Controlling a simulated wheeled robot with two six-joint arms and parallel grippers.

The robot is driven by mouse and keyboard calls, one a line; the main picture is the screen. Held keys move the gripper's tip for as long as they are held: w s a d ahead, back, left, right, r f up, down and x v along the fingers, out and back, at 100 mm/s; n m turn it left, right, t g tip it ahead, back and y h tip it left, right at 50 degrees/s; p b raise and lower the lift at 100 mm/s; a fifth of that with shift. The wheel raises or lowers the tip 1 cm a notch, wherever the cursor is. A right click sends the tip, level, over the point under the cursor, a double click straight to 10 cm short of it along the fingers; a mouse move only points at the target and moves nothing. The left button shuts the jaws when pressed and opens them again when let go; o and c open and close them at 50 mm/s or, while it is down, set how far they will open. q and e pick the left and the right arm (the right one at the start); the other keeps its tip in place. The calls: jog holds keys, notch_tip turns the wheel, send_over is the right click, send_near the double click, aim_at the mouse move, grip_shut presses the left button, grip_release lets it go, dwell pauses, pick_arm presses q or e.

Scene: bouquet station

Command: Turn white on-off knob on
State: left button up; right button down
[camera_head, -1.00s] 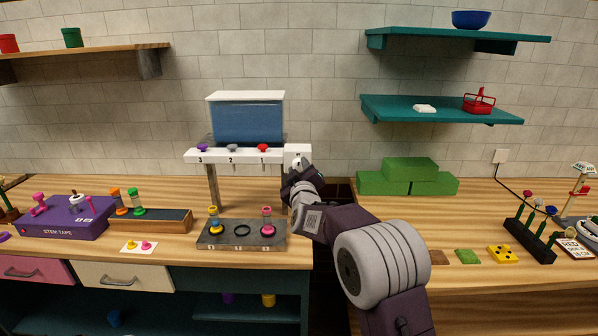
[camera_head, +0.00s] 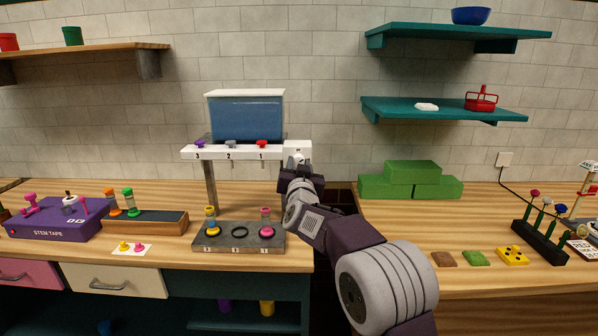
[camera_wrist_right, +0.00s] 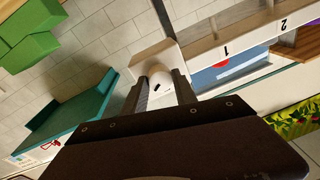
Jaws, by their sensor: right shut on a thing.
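The white on-off knob (camera_wrist_right: 159,81) sits on the right end of the white dispenser bar (camera_head: 226,153). In the right wrist view it is between my two fingers, with a short dark mark on its face. My right gripper (camera_wrist_right: 163,88) is shut on the knob. In the head view the right gripper (camera_head: 298,172) reaches up to the bar's right end and partly hides the knob. The bar also carries a purple, a grey and a red knob (camera_head: 262,143), above labels 3, 2 and 1. My left gripper is not in view.
A blue tank (camera_head: 246,118) stands above the bar. A grey tray (camera_head: 238,238) with two vials is below it. Green blocks (camera_head: 411,182) stand to the right, beyond a dark gap in the counter. Teal shelves (camera_head: 445,110) hang on the wall at upper right.

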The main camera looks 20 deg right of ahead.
jog(key=shift+m+h+b, duration=0.5)
jog(key=shift+m+b, duration=0.5)
jog(key=shift+m, duration=2.5)
jog(key=shift+r, duration=0.1)
jog(key=c, duration=1)
grip_release()
